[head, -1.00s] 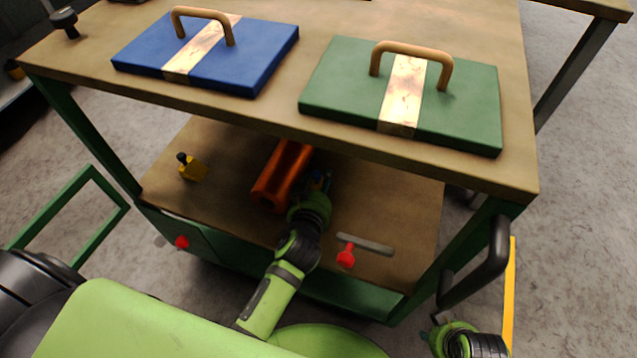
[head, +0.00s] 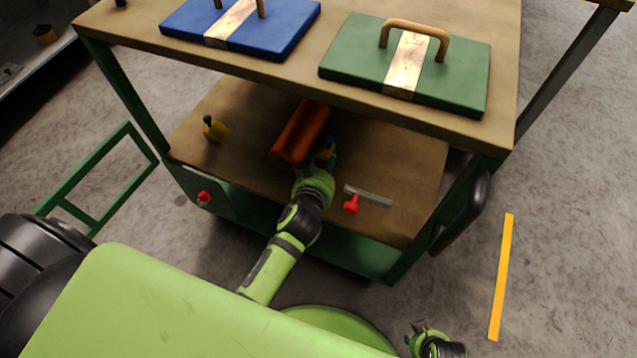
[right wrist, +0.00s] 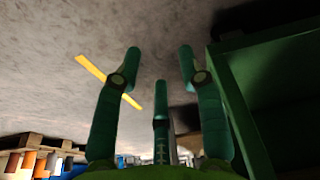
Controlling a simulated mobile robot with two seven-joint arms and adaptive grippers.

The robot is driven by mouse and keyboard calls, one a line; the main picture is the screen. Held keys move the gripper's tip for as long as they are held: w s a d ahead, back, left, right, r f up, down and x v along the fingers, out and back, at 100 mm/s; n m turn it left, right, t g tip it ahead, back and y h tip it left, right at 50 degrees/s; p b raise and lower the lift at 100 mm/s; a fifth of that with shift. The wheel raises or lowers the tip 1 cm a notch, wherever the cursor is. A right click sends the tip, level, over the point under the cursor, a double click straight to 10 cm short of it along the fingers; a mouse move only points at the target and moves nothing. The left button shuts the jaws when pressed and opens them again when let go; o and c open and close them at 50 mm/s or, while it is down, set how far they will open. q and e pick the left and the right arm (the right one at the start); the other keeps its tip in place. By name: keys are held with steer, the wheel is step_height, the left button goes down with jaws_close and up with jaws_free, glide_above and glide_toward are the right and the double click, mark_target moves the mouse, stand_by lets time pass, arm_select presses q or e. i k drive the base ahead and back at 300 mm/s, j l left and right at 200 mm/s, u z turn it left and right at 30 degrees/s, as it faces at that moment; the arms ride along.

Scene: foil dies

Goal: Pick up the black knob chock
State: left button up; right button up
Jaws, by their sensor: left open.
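A yellow chock with a black knob (head: 215,130) stands on the lower shelf at the left in the head view. My left gripper (head: 326,156) is open on the same shelf, well to the right of that chock and close beside an orange-brown cylinder (head: 301,132). A small yellow and blue patch shows at its fingers; I cannot tell what it is. My right gripper (head: 424,332) is low at the right in the head view, off the cart. In the right wrist view its fingers (right wrist: 160,70) are spread and empty.
The cart's wooden top (head: 300,75) overhangs the shelf and carries a blue lid (head: 285,32) and a green lid (head: 455,75). A red-knobbed piece (head: 351,205) lies by a grey bar (head: 372,196) on the shelf. A yellow strip (head: 502,275) marks the floor.

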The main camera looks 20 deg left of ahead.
mark_target(215, 130)
steer(key=k+u, duration=0.1)
steer(key=u, duration=1.3)
steer(key=k, duration=0.05)
